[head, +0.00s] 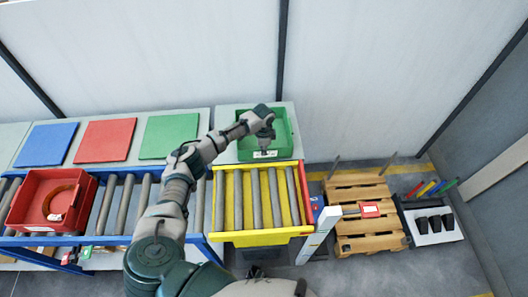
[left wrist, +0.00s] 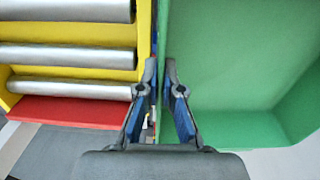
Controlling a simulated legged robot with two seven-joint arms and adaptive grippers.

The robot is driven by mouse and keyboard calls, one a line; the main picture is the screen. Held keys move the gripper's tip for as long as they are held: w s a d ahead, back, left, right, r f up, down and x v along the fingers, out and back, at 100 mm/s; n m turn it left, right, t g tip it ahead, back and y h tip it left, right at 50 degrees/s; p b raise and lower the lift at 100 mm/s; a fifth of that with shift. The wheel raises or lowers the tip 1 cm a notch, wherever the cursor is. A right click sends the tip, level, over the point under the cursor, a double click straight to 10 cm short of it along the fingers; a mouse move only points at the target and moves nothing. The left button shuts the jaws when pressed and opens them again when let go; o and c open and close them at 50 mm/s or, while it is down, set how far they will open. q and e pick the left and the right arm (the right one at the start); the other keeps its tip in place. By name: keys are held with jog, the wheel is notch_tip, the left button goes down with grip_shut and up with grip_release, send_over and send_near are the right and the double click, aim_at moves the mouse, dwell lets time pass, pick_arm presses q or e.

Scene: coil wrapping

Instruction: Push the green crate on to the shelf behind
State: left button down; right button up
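The green crate (head: 288,131) is upright at the back, just beyond the yellow roller section, with most of it over the pale shelf (head: 226,114). It fills the right side of the left wrist view (left wrist: 235,60). My left gripper (head: 264,147) reaches down at the crate's near wall. In the left wrist view its fingers (left wrist: 160,75) are close together, one on each side of that wall, and look shut on it. The fingertips hide part of the wall, so firm contact is hard to judge. My right gripper is not in view.
The yellow roller section (head: 239,200) lies in front of the crate, with bare rollers. A red crate (head: 30,196) with an orange coil stands on the blue conveyor at left. Green, red and blue panels lie behind that. A wooden pallet (head: 362,205) is at right. A wall closes the back.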

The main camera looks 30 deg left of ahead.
pick_arm(q)
jog(key=shift+w+a+f+b, duration=0.15)
jog(key=shift+w+a+b, duration=0.55)
jog(key=shift+w+b, duration=0.3)
jog(key=c, duration=1.2)
grip_release()
jog(key=shift+s, duration=0.15)
jog(key=shift+c, duration=0.2)
notch_tip(320, 180, up, 12)
jog(key=shift+a, duration=0.1)
